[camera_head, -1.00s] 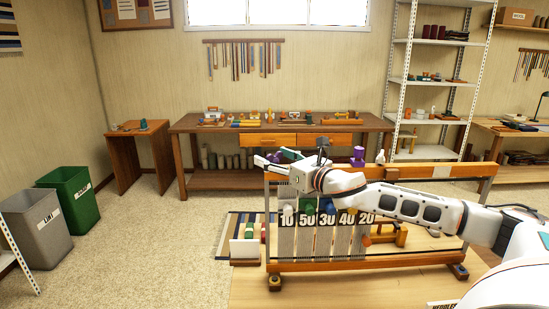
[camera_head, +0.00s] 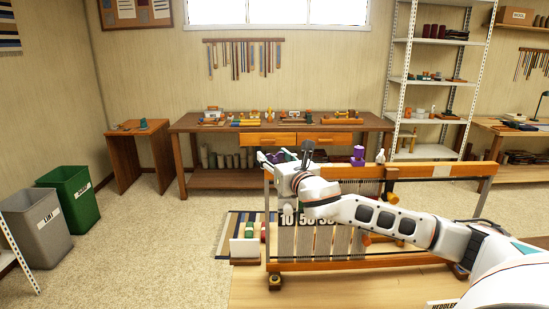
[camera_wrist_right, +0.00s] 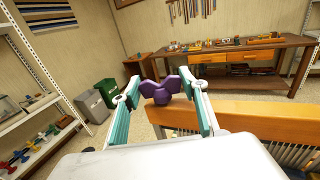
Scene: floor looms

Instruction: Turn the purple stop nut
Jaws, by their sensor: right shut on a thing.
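The purple stop nut (camera_wrist_right: 160,92) is a winged knob at the end of the loom's wooden top beam (camera_wrist_right: 235,118) in the right wrist view. My right gripper (camera_wrist_right: 161,88) has its teal-padded fingers on either side of the nut and is shut on it. In the head view this gripper (camera_head: 270,157) is at the left end of the loom, and the nut is mostly hidden by the hand. My left gripper is not in view.
Another purple piece (camera_head: 358,156) and a white piece (camera_head: 380,157) stand along the loom's top beam. My right forearm crosses in front of the loom, covering some number labels.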

